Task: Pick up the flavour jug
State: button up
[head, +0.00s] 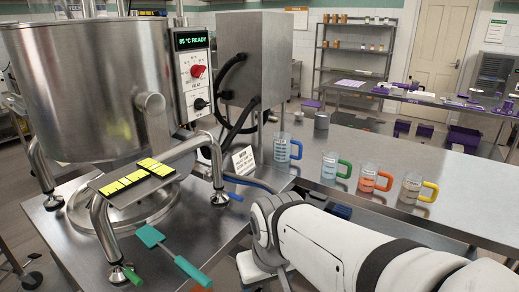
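Several clear measuring jugs stand upright in a slanting row on the steel bench right of the kettle. They are a blue-handled jug (281,150), a green-handled jug (329,168), an orange-handled jug (367,179) with orange-red contents, and a yellow-handled jug (410,188) with pale orange contents. I cannot read any label that tells which is the flavour jug. My white arm reaches in from the lower right, in front of the bench and below the jugs. My gripper does not show.
A large steel kettle (90,85) with a control panel reading "85 °C READY" stands on the left. A teal spatula (150,237) lies on its table. A small sign (243,160) and a grey cup (321,120) are near the jugs.

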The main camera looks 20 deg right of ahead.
aim_at(331, 161)
jog(key=z, duration=2.7)
jog(key=i, duration=1.4)
jog(key=u, duration=1.65)
